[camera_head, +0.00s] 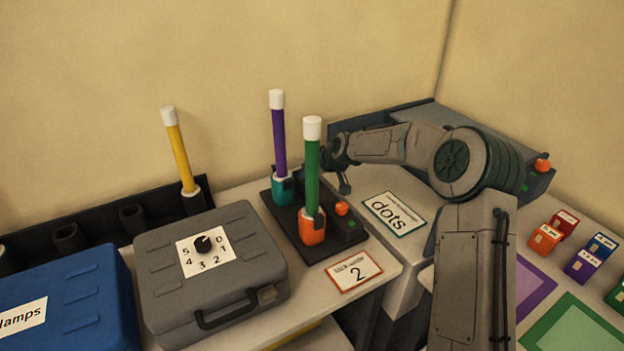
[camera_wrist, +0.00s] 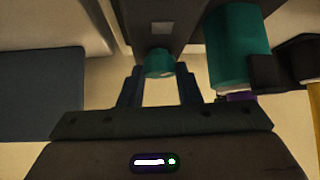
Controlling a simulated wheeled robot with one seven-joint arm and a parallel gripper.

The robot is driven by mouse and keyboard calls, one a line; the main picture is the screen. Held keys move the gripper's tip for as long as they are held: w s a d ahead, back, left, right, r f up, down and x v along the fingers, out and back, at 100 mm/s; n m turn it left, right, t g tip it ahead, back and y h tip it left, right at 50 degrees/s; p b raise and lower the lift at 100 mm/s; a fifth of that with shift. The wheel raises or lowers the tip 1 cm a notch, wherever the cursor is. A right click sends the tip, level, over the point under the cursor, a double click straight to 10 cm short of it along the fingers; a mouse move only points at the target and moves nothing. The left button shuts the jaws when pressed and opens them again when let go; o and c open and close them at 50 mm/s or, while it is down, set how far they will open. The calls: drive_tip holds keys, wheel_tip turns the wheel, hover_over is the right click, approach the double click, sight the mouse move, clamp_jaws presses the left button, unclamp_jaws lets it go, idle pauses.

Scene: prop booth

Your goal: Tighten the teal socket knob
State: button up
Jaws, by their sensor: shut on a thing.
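The teal socket (camera_head: 283,191) stands on the dark base (camera_head: 287,245) at the back of the table, with a white-tipped purple rod (camera_head: 279,140) upright in it. In the wrist view the teal socket (camera_wrist: 235,45) is at the upper right. The small teal knob (camera_wrist: 160,63) is between my fingertips in the wrist view. In the head view the knob is hidden behind my gripper and the green rod. My gripper (camera_head: 343,182) is shut on the teal knob, right of the teal socket. The fingers (camera_wrist: 160,76) show on both sides of it.
A green rod (camera_head: 313,165) stands in an orange socket (camera_head: 312,228) with an orange knob (camera_head: 341,208), close in front of my gripper. A grey case (camera_head: 160,290), a blue case (camera_head: 60,315) and a yellow rod (camera_head: 178,150) are left.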

drive_tip(key=shift+s+a+m+t+h+b, duration=0.1)
drive_tip(key=shift+m+t+h+b, duration=0.4)
drive_tip(key=shift+m, duration=0.4)
drive_tip(key=o, duration=1)
drive_tip(key=shift+c, duration=0.2)
drive_tip(key=b+v, duration=0.1)
drive_tip(key=v, duration=1.2)
drive_tip(key=shift+s+r, duration=0.25)
drive_tip(key=shift+r, duration=0.1)
